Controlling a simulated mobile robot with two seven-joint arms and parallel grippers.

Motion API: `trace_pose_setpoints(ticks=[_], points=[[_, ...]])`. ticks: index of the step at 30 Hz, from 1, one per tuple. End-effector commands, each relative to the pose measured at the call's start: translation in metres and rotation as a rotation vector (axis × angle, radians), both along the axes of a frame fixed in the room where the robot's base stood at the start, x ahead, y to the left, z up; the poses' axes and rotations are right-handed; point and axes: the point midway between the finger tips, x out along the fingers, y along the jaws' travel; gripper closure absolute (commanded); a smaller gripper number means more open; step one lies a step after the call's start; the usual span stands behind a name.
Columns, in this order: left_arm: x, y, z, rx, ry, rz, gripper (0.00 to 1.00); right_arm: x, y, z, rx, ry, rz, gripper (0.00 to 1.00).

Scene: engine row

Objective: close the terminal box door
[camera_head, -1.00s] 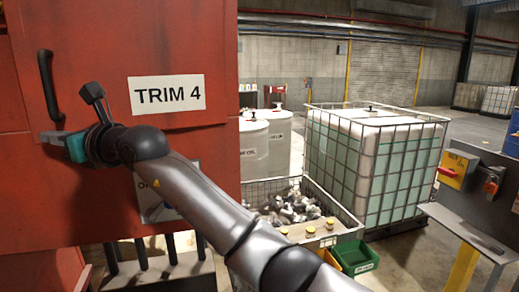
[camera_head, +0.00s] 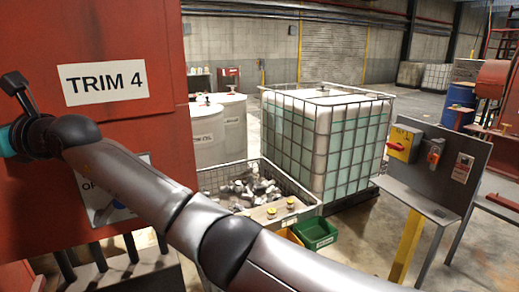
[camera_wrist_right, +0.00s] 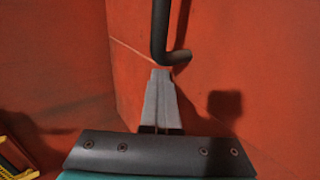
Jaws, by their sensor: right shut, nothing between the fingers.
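A red panel (camera_head: 150,40) with a TRIM 4 sign (camera_head: 104,84) fills the left of the head view. My right arm crosses in front of it, and its gripper lies beyond the left edge there. In the right wrist view, a black bar handle (camera_wrist_right: 161,25) with a hooked lower end stands on a red surface (camera_wrist_right: 240,50). My right gripper (camera_wrist_right: 160,76) is shut and empty, its tips just below the handle's lower end. I cannot tell if they touch. Which red face is the terminal box door is not clear. My left gripper is not in view.
A mesh crate of metal parts (camera_head: 308,198), a caged white tank (camera_head: 350,145) and white drums (camera_head: 235,125) stand right of the red panel. A grey stand with switches (camera_head: 450,160) is at the right. A yellow object (camera_wrist_right: 14,155) shows at the wrist view's lower left.

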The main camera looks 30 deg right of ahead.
Motion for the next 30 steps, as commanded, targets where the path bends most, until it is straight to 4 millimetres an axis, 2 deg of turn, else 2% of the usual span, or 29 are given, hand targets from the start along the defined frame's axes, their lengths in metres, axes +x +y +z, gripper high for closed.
trace_pose_setpoints(ticks=[1, 16, 30], points=[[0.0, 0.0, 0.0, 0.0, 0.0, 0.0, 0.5, 0.001, -0.002, 0.006, 0.008, -0.011, -0.005, 1.0], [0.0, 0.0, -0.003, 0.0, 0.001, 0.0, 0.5, -0.004, -0.009, 0.007, 0.01, -0.016, -0.005, 1.0], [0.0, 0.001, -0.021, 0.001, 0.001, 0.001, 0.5, -0.041, -0.049, 0.001, 0.005, -0.008, -0.003, 1.0]])
